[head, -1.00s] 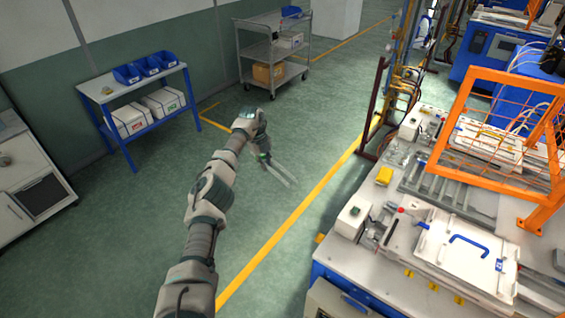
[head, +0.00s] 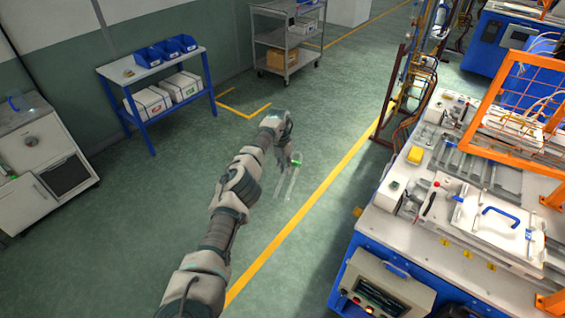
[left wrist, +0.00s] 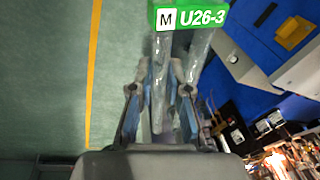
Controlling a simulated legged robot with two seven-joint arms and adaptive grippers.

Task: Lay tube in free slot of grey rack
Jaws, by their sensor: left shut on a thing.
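My left gripper (head: 289,162) is held out over the open floor, left of the workbench. It is shut on a clear tube (head: 288,187) that shows as two pale, parallel lengths with a green label (head: 297,163). In the left wrist view the tube (left wrist: 161,80) runs between the fingers (left wrist: 158,110), and its label (left wrist: 190,17) reads "M U26-3". Grey slotted rails (head: 474,165) lie on the workbench at the right; I cannot tell whether they are the grey rack or which slot is free. My right gripper is not in view.
The workbench (head: 395,232) carries a white press with a blue handle (head: 500,217) and an orange mesh guard (head: 520,95). A blue-framed table (head: 125,75), a grey trolley (head: 262,40) and a white cabinet (head: 25,205) stand at the left and back. The floor between is clear.

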